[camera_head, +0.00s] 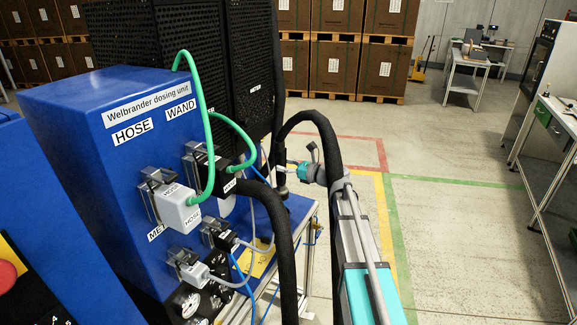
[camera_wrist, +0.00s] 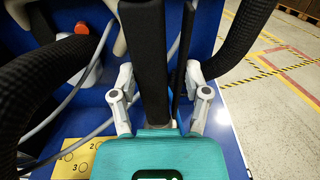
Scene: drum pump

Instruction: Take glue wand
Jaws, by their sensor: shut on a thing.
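The glue wand shows as a thick black upright bar (camera_wrist: 145,60) in the wrist view, with a greyish part at its lower end. My gripper (camera_wrist: 158,82) has one light grey finger on each side of it and is shut on it. The fingers partly cover its sides. In the head view, my gripper (camera_head: 290,166) is at the black upright (camera_head: 277,95) beside the dosing unit. The contact is small and partly hidden there.
The blue dosing unit (camera_head: 90,150) with labelled plugs and green cables stands at left. Thick black hoses (camera_head: 283,240) hang close to my arm. A yellow plate (camera_wrist: 72,158) lies below. Marked floor (camera_head: 460,220) is open at right, with a workbench (camera_head: 545,150) beyond.

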